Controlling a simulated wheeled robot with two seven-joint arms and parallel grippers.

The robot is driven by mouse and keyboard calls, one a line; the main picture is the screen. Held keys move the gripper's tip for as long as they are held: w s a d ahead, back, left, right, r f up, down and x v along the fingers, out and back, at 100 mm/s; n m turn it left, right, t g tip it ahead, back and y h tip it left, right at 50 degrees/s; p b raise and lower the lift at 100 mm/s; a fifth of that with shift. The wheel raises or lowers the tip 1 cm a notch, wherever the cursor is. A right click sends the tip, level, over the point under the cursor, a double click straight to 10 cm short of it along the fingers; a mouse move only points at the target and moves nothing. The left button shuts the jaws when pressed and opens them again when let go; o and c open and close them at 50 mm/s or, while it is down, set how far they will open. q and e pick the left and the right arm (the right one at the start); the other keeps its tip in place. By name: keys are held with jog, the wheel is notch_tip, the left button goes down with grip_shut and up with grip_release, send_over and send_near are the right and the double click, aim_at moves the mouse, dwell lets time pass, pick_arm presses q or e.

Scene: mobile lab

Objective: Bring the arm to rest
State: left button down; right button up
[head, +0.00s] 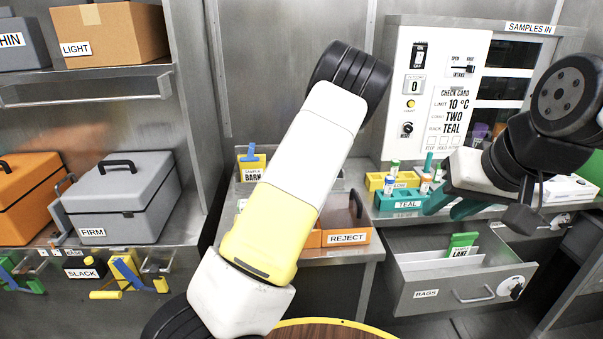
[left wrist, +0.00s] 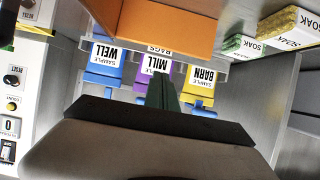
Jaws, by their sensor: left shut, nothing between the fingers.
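My left arm (head: 290,190), white and yellow, rises across the middle of the head view. Its gripper is hidden in that view. In the left wrist view my left gripper (left wrist: 164,88) shows as dark green fingers, shut and empty. They overlap the purple MILL packet (left wrist: 152,68) in the picture; whether they touch it I cannot tell. My right gripper (head: 452,207) has teal fingers, apart and with nothing seen between them. It hangs in front of the counter, just right of the TEAL rack (head: 400,203).
An open BAGS drawer (head: 425,293) juts out below the right gripper, holding a green LAKE packet (head: 462,245). An orange REJECT tray (head: 347,222) stands close behind the left arm. BARN (left wrist: 200,84) and WELL (left wrist: 104,62) packets flank MILL. A grey FIRM case (head: 120,195) stands left.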

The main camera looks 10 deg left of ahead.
pick_arm(q)
jog(key=s+d+r+g+h, duration=0.2)
jog(key=s+d+r+h, duration=0.1)
jog(key=s+r, duration=0.55)
jog(key=s+d+r+g+h, duration=0.2)
jog(key=s+d+r+h, duration=0.1)
jog(key=s+r, duration=0.55)
jog(key=s+r+m+g, duration=0.1)
jog(key=s+r+m, duration=0.1)
jog(key=s, duration=0.8)
jog(key=s+r+m+g, duration=0.1)
jog(key=s+r, duration=0.4)
jog(key=s, duration=0.5)
jog(key=shift+m, duration=0.4)
jog(key=shift+r, duration=0.1)
